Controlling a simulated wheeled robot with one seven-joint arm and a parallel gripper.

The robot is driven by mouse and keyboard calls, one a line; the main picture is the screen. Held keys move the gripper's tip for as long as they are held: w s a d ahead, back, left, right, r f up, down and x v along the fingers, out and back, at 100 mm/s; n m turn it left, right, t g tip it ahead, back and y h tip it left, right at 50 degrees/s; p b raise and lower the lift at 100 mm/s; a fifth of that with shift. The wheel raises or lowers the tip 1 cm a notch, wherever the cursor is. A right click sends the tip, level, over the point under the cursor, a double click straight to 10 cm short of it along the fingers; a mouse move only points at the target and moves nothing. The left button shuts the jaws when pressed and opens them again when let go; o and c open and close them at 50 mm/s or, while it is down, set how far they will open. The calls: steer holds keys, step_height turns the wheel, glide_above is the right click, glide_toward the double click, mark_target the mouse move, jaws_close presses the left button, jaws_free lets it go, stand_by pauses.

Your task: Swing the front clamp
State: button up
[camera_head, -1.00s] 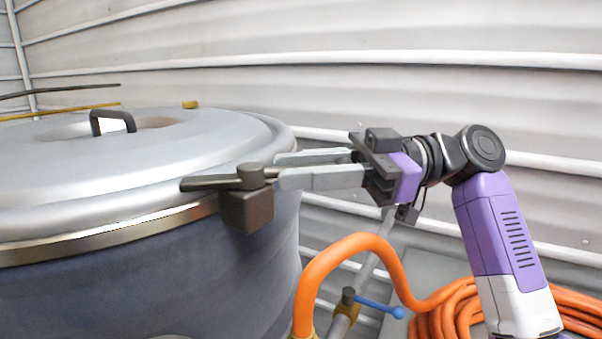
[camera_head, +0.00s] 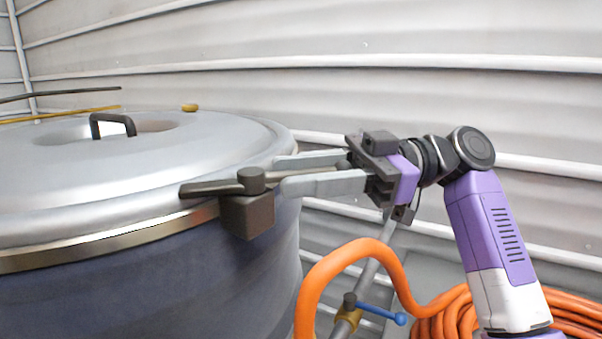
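The front clamp (camera_head: 247,215) is a dark block on the hopper's side at the lid rim, with a round pivot on top. Its dark bar reaches left over the lid edge, and its thin handle (camera_head: 305,172) reaches right from the pivot. My gripper (camera_head: 275,175) comes in from the right, with its two long pale fingers apart. The handle runs between the fingers toward the palm, with gaps visible on both sides. The fingertips are close to the pivot. Whether either finger touches the handle is unclear.
The large hopper (camera_head: 140,285) with its grey domed lid (camera_head: 190,145) fills the left. An orange hose (camera_head: 335,255) arches below my gripper, beside a pipe valve with a blue lever (camera_head: 382,310). A ribbed metal wall (camera_head: 400,90) stands behind.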

steer(key=b+v, duration=0.1)
steer(key=v, duration=0.7)
steer(key=shift+a, duration=0.1)
steer(key=shift+c, duration=0.4)
